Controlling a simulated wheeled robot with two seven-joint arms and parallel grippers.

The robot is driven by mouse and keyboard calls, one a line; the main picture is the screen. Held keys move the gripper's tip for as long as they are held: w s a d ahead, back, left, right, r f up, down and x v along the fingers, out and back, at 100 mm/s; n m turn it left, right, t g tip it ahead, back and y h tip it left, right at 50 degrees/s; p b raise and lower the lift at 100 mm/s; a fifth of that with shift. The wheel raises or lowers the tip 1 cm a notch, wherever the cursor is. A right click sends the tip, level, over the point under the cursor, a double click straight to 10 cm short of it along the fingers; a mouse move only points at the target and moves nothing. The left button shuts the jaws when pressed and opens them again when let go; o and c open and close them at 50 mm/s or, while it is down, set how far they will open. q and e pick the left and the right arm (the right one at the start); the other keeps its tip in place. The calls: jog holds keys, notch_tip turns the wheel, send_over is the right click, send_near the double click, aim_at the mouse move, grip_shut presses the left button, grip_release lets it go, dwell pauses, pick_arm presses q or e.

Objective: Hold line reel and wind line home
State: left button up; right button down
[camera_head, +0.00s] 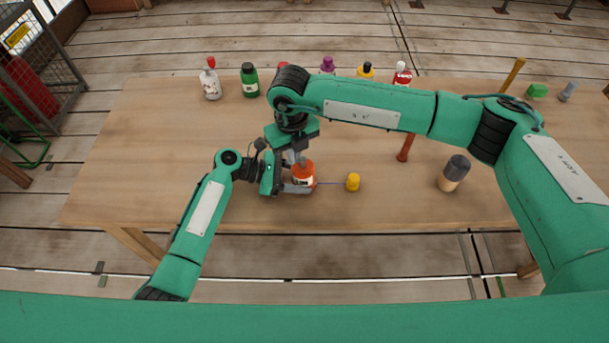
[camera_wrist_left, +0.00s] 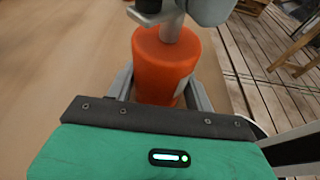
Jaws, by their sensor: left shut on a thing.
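The orange line reel (camera_head: 303,173) with a white label stands upright near the table's front edge. In the left wrist view the reel (camera_wrist_left: 165,65) sits between my left gripper's fingers. My left gripper (camera_head: 300,186) is shut on its lower body from the left. A thin line runs right from the reel to a small yellow piece (camera_head: 353,182) on the table. My right gripper (camera_head: 292,156) points down at the reel's top, at a grey post (camera_wrist_left: 172,27). Its fingertips are mostly hidden, so I cannot tell whether it grips the post.
A dark-topped tan bottle (camera_head: 453,173) stands to the right on the wooden table (camera_head: 150,160). Several bottles, including a green one (camera_head: 249,80), line the back. A brown-handled tool (camera_head: 405,148) lies partly hidden behind my right arm. The table's left part is clear.

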jog(key=shift+a, duration=0.2)
jog(key=shift+r, duration=0.2)
notch_tip(320, 180, up, 7)
jog(key=shift+f, duration=0.15)
dwell(0.5)
jog(key=shift+s+f, duration=0.25)
jog(key=shift+f, duration=0.4)
jog(key=shift+s+f, duration=0.2)
jog(key=shift+f, duration=0.4)
jog(key=shift+s+f, duration=0.25)
jog(key=shift+f, duration=0.4)
jog(key=shift+f, duration=0.1)
dwell(1.4)
